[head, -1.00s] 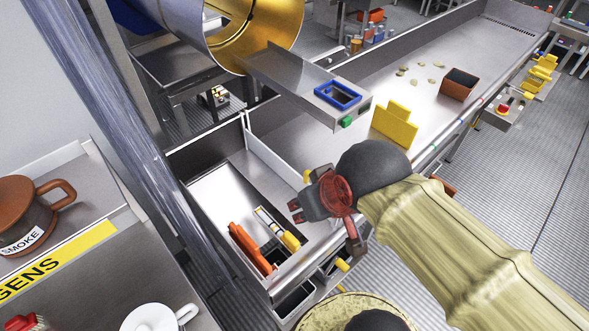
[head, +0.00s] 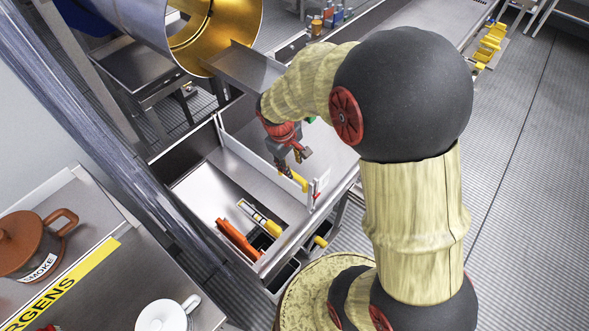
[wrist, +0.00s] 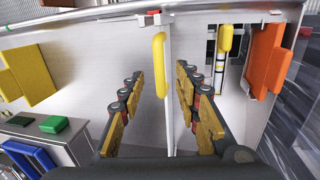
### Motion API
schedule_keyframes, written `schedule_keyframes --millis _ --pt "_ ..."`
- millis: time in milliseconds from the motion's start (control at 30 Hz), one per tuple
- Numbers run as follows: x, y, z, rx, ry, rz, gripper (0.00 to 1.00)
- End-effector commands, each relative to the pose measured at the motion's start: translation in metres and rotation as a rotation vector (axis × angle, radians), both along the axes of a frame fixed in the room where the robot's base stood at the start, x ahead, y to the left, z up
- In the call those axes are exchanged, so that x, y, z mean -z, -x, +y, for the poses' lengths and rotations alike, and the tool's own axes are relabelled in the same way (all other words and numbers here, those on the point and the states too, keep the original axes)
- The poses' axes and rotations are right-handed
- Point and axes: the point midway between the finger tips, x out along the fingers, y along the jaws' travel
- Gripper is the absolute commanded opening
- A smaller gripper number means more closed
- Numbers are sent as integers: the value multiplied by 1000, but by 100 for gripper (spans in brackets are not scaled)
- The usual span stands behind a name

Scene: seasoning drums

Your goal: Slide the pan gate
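The pan gate (head: 243,146) is a thin white upright panel across the steel pan. Its yellow handle (head: 300,181) is at the near end, and in the wrist view the handle (wrist: 160,65) stands along the panel's edge. My gripper (head: 293,163) is just above the handle, pointing down. In the wrist view my gripper (wrist: 159,82) is open, with one finger on each side of the handle and gate. A gap shows on both sides, so neither finger visibly touches the handle. My arm hides part of the pan behind it.
An orange tool (head: 238,240) and a yellow-handled tool (head: 262,219) lie in the left compartment. A steel chute (head: 245,68) juts from the golden drum (head: 212,35) over the pan. A yellow scoop-like piece (wrist: 30,72) and blue frame (wrist: 30,158) lie left in the wrist view.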

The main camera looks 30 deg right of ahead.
Motion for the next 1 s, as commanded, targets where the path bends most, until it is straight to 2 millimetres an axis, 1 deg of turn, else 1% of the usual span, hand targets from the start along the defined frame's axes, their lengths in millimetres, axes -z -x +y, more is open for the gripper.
schedule_keyframes --millis 33,167,400,500,600,733,1000 --pt "0 -4 -1 -23 6 -10 33" --pt "9 -4 -2 -37 5 -8 33" --pt "44 -5 -9 -35 4 -7 33" --pt "58 -6 -11 -34 4 -8 33" --pt "67 -7 -14 -33 4 -9 33" --pt "73 -8 -15 -33 4 -10 33" --pt "74 -8 -15 -34 4 -11 33"
